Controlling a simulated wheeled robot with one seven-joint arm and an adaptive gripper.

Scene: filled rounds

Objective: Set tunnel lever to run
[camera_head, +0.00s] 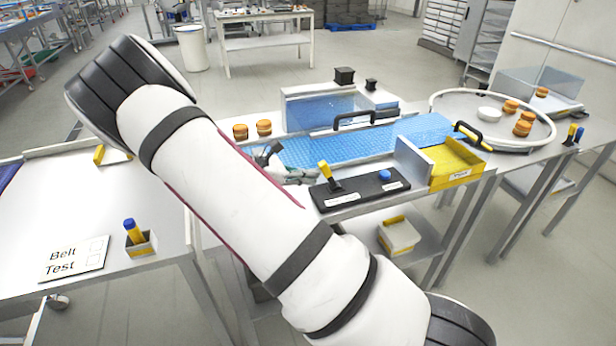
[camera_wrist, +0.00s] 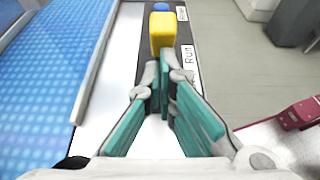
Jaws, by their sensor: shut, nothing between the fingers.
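The lever has a yellow handle (camera_head: 325,170) and stands on a black panel (camera_head: 365,190) at the front edge of the belt table. In the head view the handle leans to the left, towards my gripper (camera_head: 286,174). In the wrist view the yellow handle (camera_wrist: 163,32) is just ahead of my gripper (camera_wrist: 164,62), whose teal-padded fingers are shut and empty. I cannot tell whether the fingertips touch it. A white label reading "Run" (camera_wrist: 187,57) lies beside the lever. A blue button (camera_head: 384,175) is farther along the panel.
The blue belt (camera_head: 385,138) runs behind the panel, with a tunnel cover (camera_head: 318,108) over it. A yellow bin (camera_head: 455,166) stands right of the panel. Two filled rounds (camera_head: 252,130) sit left of the tunnel. A round table (camera_head: 480,103) holds more.

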